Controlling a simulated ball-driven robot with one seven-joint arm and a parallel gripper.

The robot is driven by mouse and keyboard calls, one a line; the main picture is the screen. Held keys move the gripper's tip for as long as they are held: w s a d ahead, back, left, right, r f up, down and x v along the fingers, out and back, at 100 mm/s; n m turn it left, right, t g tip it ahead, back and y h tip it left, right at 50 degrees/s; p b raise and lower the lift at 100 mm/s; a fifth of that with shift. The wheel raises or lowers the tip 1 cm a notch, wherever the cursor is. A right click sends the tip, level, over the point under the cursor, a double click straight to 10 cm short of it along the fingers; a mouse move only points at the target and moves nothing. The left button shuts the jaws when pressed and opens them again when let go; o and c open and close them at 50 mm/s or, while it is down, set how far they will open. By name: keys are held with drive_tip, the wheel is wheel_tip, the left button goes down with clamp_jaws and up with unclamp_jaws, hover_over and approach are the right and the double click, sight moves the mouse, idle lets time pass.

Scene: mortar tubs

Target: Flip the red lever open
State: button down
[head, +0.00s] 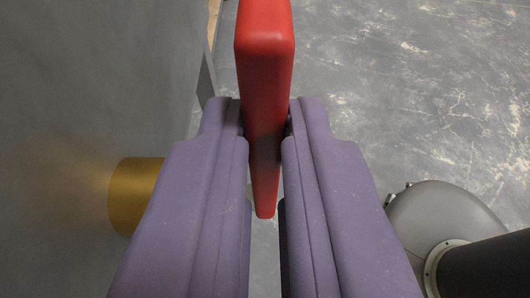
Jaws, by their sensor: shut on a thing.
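The red lever (264,62) is a long, flat bar with rounded edges. It runs from the top middle of the head view down between the fingers, narrowing to a lower end just past them. My gripper (265,130) has two purple fingers, one on each side of the lever. They are shut on it, and their tips press its left and right faces. The lever's upper end is cut off by the picture's top edge, and its mount is not clear.
A brass-coloured cylinder (135,195) sticks out from the grey wall panel (80,90) on the left, close to the left finger. The grey, scuffed floor (400,100) is open on the right. My own grey and black base parts show at lower right.

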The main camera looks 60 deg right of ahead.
drive_tip(key=shift+f, duration=0.15)
drive_tip(key=c, duration=1.2)
unclamp_jaws()
drive_tip(key=shift+o, duration=0.2)
drive_tip(key=p+v, duration=0.2)
drive_tip(key=v, duration=0.5)
drive_tip(key=shift+s+a, duration=0.25)
drive_tip(key=shift+a, duration=0.05)
